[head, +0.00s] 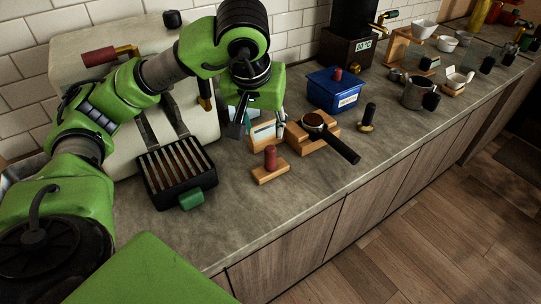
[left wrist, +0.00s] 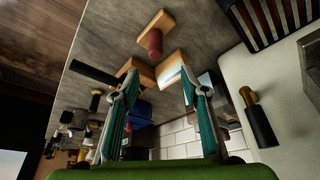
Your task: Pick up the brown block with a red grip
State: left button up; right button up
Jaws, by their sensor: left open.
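The brown block (head: 270,174) with an upright red grip (head: 270,157) stands on the grey counter, right of the drip tray. In the left wrist view the block (left wrist: 161,21) and its red grip (left wrist: 154,43) show at the top, beyond the fingertips. My left gripper (head: 256,124) is above the counter, behind the block and slightly left of it, apart from it. In its wrist view the gripper (left wrist: 160,78) is open, with nothing between its two teal-padded fingers. My right gripper is not in view.
A wooden holder (head: 261,144) with pale contents sits behind the block. A portafilter (head: 335,140) rests on a wooden stand to the right, with a blue box (head: 335,93) behind. A black drip tray (head: 180,174) is left. The counter in front of the block is clear.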

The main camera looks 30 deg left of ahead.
aim_at(271, 148)
pick_arm(q)
jog(key=x, duration=0.3)
jog(key=s+x, duration=0.1)
jog(key=x, duration=0.1)
jog(key=shift+d+f+p, duration=0.25)
jog(key=shift+d+p, duration=0.1)
jog(key=shift+d, duration=0.05)
jog(key=w+f, duration=0.1)
jog(key=w+f+p, duration=0.1)
jog(key=shift+a+f, duration=0.25)
jog(key=p+x, duration=0.1)
jog(key=x, duration=0.2)
jog(key=shift+w+f, duration=0.15)
jog(key=shift+w, duration=0.1)
jog(key=shift+w+a+f, duration=0.1)
jog(key=shift+f, duration=0.05)
grip_shut()
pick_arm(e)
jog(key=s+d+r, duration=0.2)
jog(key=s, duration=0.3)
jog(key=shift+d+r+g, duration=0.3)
